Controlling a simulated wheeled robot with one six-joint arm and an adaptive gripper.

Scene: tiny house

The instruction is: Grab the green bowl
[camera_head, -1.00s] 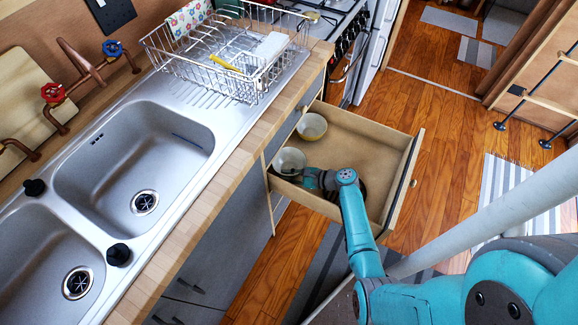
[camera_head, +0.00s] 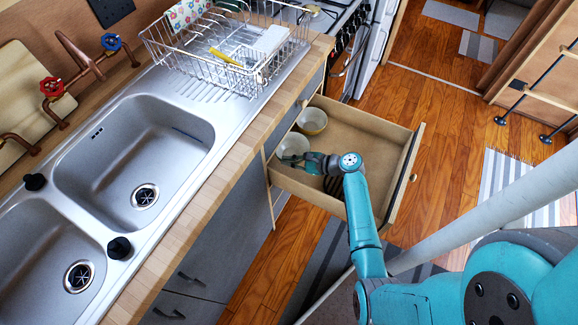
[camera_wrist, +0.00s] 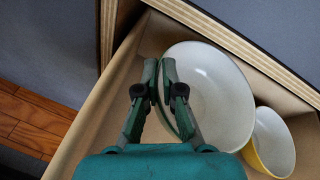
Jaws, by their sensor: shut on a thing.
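The green bowl (camera_wrist: 215,85) has a white inside, and a dark green strip of its outer wall shows near my fingers in the wrist view. In the head view the bowl (camera_head: 292,144) is in the left part of the open drawer, with only its pale inside clear. My gripper (camera_wrist: 160,82) is shut on the bowl's near wall, with the fingers at its rim. It also shows in the head view (camera_head: 297,160), over the bowl's front side. I cannot tell whether the bowl touches the drawer floor.
A yellow bowl (camera_head: 312,121) with a white inside stands close behind, and shows in the wrist view (camera_wrist: 271,142) too. The wooden drawer (camera_head: 372,137) has walls around both bowls. The counter edge (camera_head: 232,153) runs along the left. The drawer's right part is clear.

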